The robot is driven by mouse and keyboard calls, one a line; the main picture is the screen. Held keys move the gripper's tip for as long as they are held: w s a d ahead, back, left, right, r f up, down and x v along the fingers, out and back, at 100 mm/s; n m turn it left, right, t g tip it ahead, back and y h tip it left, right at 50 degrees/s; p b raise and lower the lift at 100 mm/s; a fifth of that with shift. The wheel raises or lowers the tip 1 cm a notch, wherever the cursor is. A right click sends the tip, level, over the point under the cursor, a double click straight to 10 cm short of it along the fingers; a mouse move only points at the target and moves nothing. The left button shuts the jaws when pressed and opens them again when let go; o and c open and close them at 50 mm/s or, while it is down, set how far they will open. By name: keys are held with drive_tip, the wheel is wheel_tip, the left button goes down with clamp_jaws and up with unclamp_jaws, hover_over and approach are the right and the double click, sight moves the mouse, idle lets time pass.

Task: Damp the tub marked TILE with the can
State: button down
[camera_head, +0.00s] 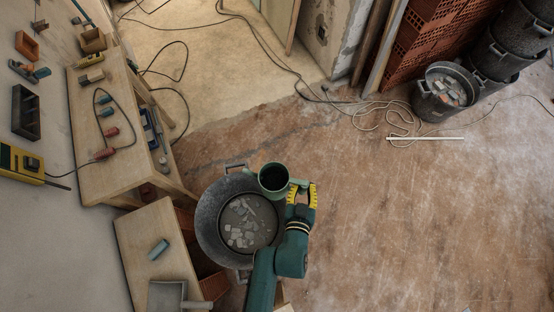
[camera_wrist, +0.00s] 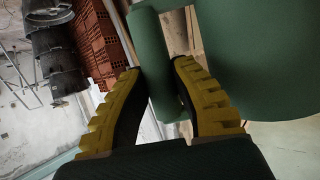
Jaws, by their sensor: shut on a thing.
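A green can (camera_head: 273,178) is over the far right rim of a large dark tub (camera_head: 209,222). Its round opening faces the head camera, so it looks roughly upright. My gripper (camera_head: 300,188) is shut on the can's handle, to the right of the can. In the wrist view the yellow-padded fingers (camera_wrist: 158,95) close around the green handle (camera_wrist: 160,70), with the can's body (camera_wrist: 255,55) at the right. The tub holds grey and pale broken pieces. I can read no mark on it. No water shows.
Another dark bucket with rubble (camera_head: 426,101) stands at the far right by stacked buckets (camera_head: 497,58) and red bricks (camera_head: 420,50). A wooden workbench (camera_head: 92,140) with tools is at the left. Cables (camera_head: 290,70) lie on the floor. The floor at right is mostly clear.

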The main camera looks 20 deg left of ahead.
drive_tip(key=w+a+f+n+g+y+b, duration=0.1)
drive_tip(key=a+f+n+g+y+b, duration=0.1)
drive_tip(key=f+b, duration=0.6)
drive_tip(key=w+a+f+n+g+y+b, duration=0.2)
drive_tip(key=a+f+n+y+b, duration=0.3)
drive_tip(key=f+b, duration=0.3)
drive_tip(key=w+a+f+n+g+y+b, duration=0.2)
drive_tip(key=f+b, duration=0.6)
drive_tip(key=b, duration=0.6)
drive_tip(key=a+n+y, duration=0.1)
drive_tip(key=a+n, duration=0.1)
drive_tip(key=shift+a+f+y+b, duration=0.2)
drive_tip(key=shift+a+y+b, duration=0.1)
drive_tip(key=shift+a+y, duration=0.1)
drive_tip(key=shift+w, duration=0.15)
drive_tip(key=n+b, duration=0.1)
drive_tip(key=n+t+b, duration=0.1)
drive_tip(key=b, duration=0.1)
drive_tip(key=shift+d+r+h, duration=0.1)
drive_tip(key=shift+r+h, duration=0.3)
